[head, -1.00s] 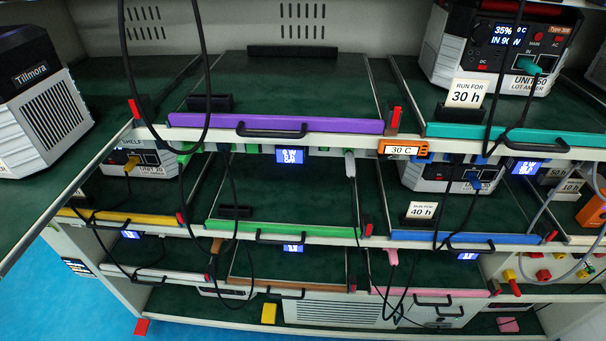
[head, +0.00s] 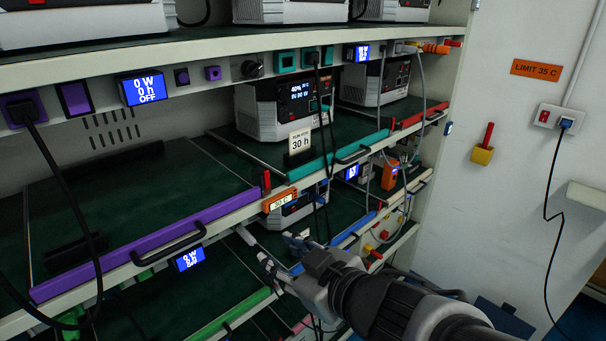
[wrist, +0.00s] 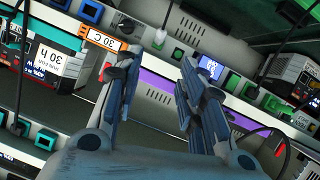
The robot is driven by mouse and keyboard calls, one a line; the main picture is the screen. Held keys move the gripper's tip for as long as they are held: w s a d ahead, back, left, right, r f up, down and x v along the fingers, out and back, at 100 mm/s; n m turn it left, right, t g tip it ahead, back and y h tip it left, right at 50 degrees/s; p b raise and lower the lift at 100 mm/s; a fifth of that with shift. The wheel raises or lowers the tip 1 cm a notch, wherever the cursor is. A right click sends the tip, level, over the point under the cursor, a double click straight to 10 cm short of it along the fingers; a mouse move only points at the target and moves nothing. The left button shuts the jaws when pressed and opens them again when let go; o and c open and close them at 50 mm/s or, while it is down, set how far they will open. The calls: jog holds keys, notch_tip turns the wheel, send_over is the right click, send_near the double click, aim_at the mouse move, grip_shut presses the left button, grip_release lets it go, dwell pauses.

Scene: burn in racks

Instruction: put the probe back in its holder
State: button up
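My gripper (head: 277,250) is in front of the middle racks, its fingers apart. In the wrist view my gripper (wrist: 170,72) is open, with no object clearly between its fingers. I cannot identify the probe with certainty. A pale grey plug-like piece (head: 245,235) hangs under the shelf rail, just beyond the gripper. An orange handheld-like unit (head: 390,174) with a grey cable sits at the far right of the middle level.
A unit (head: 285,105) with a "30 h" card stands behind the teal-fronted tray (head: 335,158). An orange "30 C" tag (head: 280,200) is on the shelf edge. Black cables hang before the shelves.

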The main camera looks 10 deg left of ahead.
aim_at(248, 236)
jog(key=p+x, duration=0.1)
jog(key=x, duration=1.4)
jog(key=shift+w+a+f+p, duration=0.15)
jog(key=shift+w+a+p, duration=0.1)
jog(key=shift+w+p, duration=0.1)
jog(key=shift+s, duration=0.1)
jog(key=shift+c, duration=0.4)
grip_shut()
